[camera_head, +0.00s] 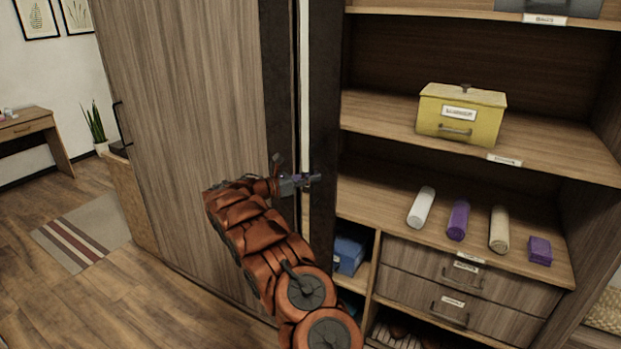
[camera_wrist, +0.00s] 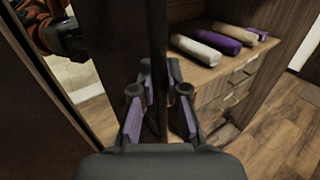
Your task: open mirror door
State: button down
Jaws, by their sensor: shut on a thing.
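The mirror door shows in the head view as a narrow pale mirror strip with a dark frame (camera_head: 322,110), seen nearly edge-on beside the open shelves. In the wrist view its mirror glass (camera_wrist: 90,82) is at the left and reflects part of my orange arm. My gripper (camera_head: 313,179) is at the dark frame, about mid-height in the head view. In the wrist view its fingers (camera_wrist: 159,95) are on both sides of a dark vertical edge (camera_wrist: 158,45), shut on it. The exact contact is partly hidden by the fingers.
A wooden door panel (camera_head: 180,110) with a black handle stands to the left. Shelves on the right hold a yellow box (camera_head: 461,118) and several rolled towels (camera_head: 458,220), above drawers (camera_head: 470,280). A blue box (camera_head: 349,253) sits low. Open floor (camera_head: 90,310) lies left.

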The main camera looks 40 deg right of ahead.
jog(key=c, duration=1.5)
grip_release()
jog(key=shift+s+d, duration=0.1)
jog(key=shift+d, duration=0.1)
jog(key=o, duration=0.3)
jog(key=shift+a, duration=0.1)
jog(key=v, duration=1.2)
jog(key=shift+r, duration=0.1)
